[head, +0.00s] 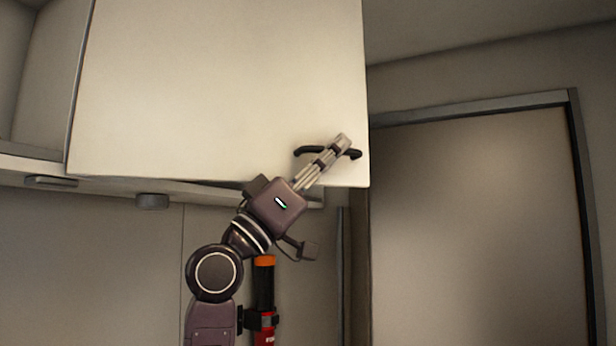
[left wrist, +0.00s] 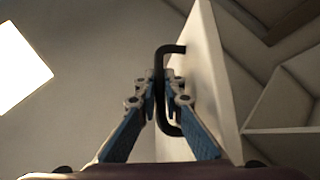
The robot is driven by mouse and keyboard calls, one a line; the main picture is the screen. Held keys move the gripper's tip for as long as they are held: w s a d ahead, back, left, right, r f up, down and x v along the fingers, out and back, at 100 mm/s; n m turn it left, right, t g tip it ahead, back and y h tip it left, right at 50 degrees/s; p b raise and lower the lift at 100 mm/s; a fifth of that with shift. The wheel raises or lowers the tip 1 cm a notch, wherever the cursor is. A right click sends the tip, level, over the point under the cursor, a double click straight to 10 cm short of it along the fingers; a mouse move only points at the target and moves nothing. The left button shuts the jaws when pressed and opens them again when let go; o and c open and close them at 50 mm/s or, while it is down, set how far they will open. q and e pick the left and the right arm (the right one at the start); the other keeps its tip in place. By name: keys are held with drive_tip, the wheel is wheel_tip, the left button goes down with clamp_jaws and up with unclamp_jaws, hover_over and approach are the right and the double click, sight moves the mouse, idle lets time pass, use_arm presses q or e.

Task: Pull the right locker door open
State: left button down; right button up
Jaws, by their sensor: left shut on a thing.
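The pale locker door (head: 220,90) fills the upper left of the head view and stands swung out from the cabinet. Its dark bar handle (head: 307,151) is near the door's lower right corner. My left gripper (head: 338,147) reaches up from below and is shut on the handle. In the left wrist view the fingers (left wrist: 160,86) close around the straight part of the handle (left wrist: 172,48), and the door (left wrist: 205,60) is seen nearly edge-on. My right gripper is not in view.
An open compartment (head: 45,80) shows left of the door. A red fire extinguisher (head: 264,322) with an orange top hangs on the wall below. A framed room door (head: 480,220) is at the right. A bright light panel (left wrist: 22,68) shows in the left wrist view.

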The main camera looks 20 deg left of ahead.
use_arm(q)
drive_tip(key=s+d+m+g+h+b, duration=0.25)
drive_tip(key=s+g+h, duration=0.2)
drive_tip(key=s, duration=0.45)
drive_tip(key=s+d+m+g+h+b, duration=0.1)
drive_tip(key=s+d+m+g+h, duration=0.25)
drive_tip(key=s+g, duration=0.4)
drive_tip(key=s+a+m+g+h+b, duration=0.1)
drive_tip(key=s+m+g, duration=0.4)
drive_tip(key=s+g, duration=0.6)
drive_tip(key=shift+s+a+h+b, duration=0.4)
drive_tip(key=shift+s+a+b, duration=0.6)
drive_tip(key=shift+s, duration=3.65)
drive_tip(key=shift+d+r, duration=0.1)
drive_tip(key=shift+d, duration=0.05)
drive_tip(key=c, duration=2.3)
unclamp_jaws()
drive_tip(key=v, duration=1.2)
